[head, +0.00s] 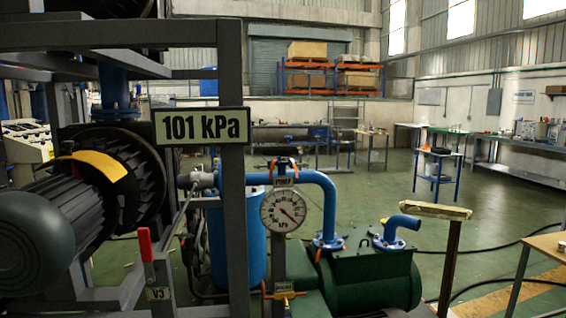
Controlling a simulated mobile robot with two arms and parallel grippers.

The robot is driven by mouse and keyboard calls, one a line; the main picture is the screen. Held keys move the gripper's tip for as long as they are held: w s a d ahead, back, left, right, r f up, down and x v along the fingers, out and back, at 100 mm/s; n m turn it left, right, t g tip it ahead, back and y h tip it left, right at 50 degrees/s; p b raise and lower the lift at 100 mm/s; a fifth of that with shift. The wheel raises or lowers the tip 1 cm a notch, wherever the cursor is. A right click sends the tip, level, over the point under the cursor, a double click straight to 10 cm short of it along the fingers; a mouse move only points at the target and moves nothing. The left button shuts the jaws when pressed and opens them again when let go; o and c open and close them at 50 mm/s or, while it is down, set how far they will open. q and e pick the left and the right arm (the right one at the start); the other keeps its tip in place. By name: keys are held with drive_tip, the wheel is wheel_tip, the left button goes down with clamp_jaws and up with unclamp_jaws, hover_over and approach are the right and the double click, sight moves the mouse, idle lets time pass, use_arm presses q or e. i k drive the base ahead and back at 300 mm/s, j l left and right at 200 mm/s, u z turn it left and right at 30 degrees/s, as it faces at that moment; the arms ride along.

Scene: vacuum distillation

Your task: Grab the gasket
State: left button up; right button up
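I cannot make out a gasket for certain in the head view. Neither of my grippers is in view. A green pump body (368,282) stands at the lower centre. A blue bent pipe (322,190) comes down to a flange on its left side, and a short blue elbow (392,232) stands on its right side. A narrow post with a pale, worn top (430,210) stands right of the pump. Nothing that I can recognise as a gasket shows on it.
A grey frame (233,195) carries a "101 kPa" sign (202,127). A round gauge (283,209) and a red-handled V3 lever (144,245) are near. A wooden table edge (548,246) is at right. Dark hoses cross the green floor, which is open behind the pump.

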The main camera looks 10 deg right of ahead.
sight(284, 160)
drive_tip(key=i+l+u, duration=0.35)
drive_tip(key=i+l, duration=0.25)
drive_tip(key=l, duration=0.25)
drive_tip(key=i+l+u, duration=0.2)
drive_tip(key=l, duration=0.3)
drive_tip(key=i, duration=0.1)
